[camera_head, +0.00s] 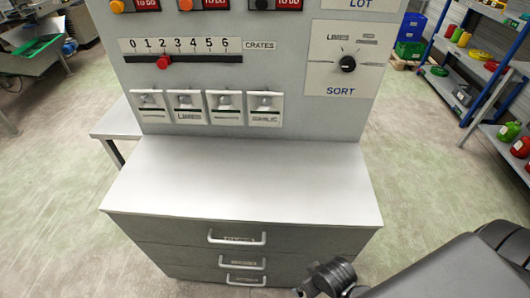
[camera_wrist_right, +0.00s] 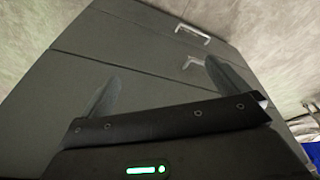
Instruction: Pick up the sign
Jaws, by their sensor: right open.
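Several small white sign cards sit in a row of holders on the grey panel: a first card (camera_head: 148,106), a second card (camera_head: 187,107), a third card (camera_head: 225,107) and a fourth card (camera_head: 264,108). Their lettering is mostly too small to read. I cannot tell which one is the task's sign. My right gripper (camera_wrist_right: 162,88) is open and empty, with its two fingers apart in front of the grey drawer fronts. No sign shows in the right wrist view. My right arm reaches in at the lower right of the head view. My left gripper is not in view.
The grey cabinet top (camera_head: 240,185) below the panel is bare. Its front has drawers with a top handle (camera_head: 237,238); a drawer handle (camera_wrist_right: 193,33) shows in the wrist view. A sort dial (camera_head: 347,64) and a red slider (camera_head: 163,62) are on the panel. Shelving (camera_head: 465,75) stands right.

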